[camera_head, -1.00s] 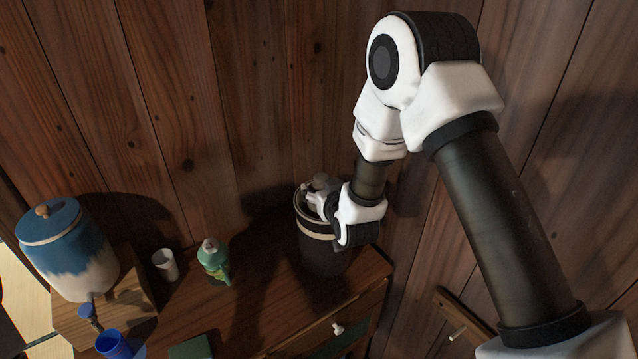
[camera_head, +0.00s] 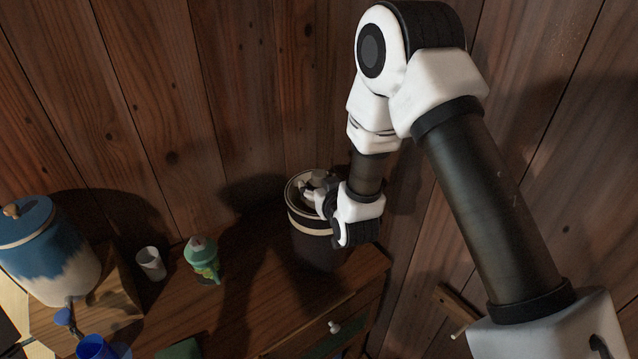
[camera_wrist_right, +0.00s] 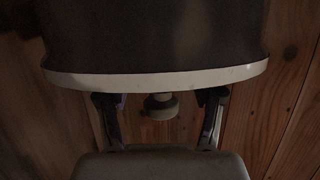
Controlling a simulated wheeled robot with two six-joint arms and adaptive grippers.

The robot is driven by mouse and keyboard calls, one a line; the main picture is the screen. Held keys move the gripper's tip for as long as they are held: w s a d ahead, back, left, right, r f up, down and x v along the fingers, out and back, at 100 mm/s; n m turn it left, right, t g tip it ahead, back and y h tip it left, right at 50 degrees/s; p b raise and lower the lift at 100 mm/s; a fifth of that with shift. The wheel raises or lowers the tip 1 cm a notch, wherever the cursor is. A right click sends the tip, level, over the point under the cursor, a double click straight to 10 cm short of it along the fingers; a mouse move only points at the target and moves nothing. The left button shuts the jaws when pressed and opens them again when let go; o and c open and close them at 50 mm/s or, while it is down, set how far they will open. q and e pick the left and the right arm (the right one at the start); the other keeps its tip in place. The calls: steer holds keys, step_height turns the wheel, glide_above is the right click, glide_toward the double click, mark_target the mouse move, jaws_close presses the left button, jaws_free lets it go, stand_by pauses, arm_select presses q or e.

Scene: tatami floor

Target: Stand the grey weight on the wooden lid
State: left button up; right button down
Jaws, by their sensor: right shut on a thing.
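A tall dark crock (camera_head: 312,248) with a pale band stands on the wooden counter by the wall. My right gripper (camera_head: 316,188) is at its top, over the opening. It is shut on the grey weight (camera_head: 320,177), which shows as a small grey piece at the fingers. In the right wrist view the weight (camera_wrist_right: 160,106) shows between the two fingers (camera_wrist_right: 160,108), beside the crock's pale band (camera_wrist_right: 160,80). The inside of the crock is dark and partly covered by the gripper. I cannot make out the wooden lid or whether the weight touches it. My left gripper is not in view.
A blue and cream lidded jar (camera_head: 45,255) sits on a wooden box (camera_head: 115,300) at the left. The plank wall (camera_head: 240,100) is close behind the crock.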

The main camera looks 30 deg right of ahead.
steer(key=c, duration=0.6)
jaws_free()
steer(key=shift+f, duration=0.2)
steer(key=o, duration=0.4)
steer(key=shift+w+a, duration=0.1)
steer(key=shift+w, duration=0.05)
steer(key=shift+o, duration=0.2)
